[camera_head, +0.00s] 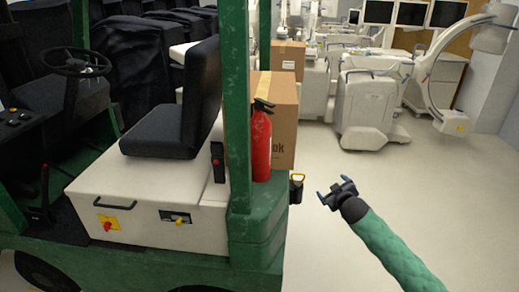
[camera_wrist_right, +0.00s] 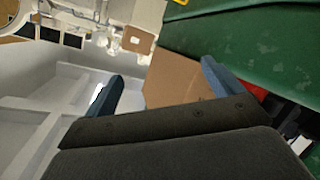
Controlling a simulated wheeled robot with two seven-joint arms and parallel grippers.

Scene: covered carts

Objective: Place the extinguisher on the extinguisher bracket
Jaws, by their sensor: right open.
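The red extinguisher (camera_head: 261,145) with a black top stands upright on the green rear body of a cart, partly behind a green post. In the right wrist view, a red patch of the extinguisher (camera_wrist_right: 250,90) shows beyond the right-hand finger. My right gripper (camera_head: 331,193) is open and empty, to the right of the cart and apart from the extinguisher. Its two blue fingertips also show in the right wrist view (camera_wrist_right: 160,85). A black fitting with a red spot (camera_head: 217,161) is on the seat base; I cannot tell whether it is the bracket. My left gripper is not in view.
The green cart post (camera_head: 238,110) stands close by the extinguisher. Cardboard boxes (camera_head: 284,115) are behind it. A black and yellow fitting (camera_head: 297,187) sticks out at the cart's rear. Open floor (camera_head: 420,195) lies to the right, with white medical machines (camera_head: 366,110) farther back.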

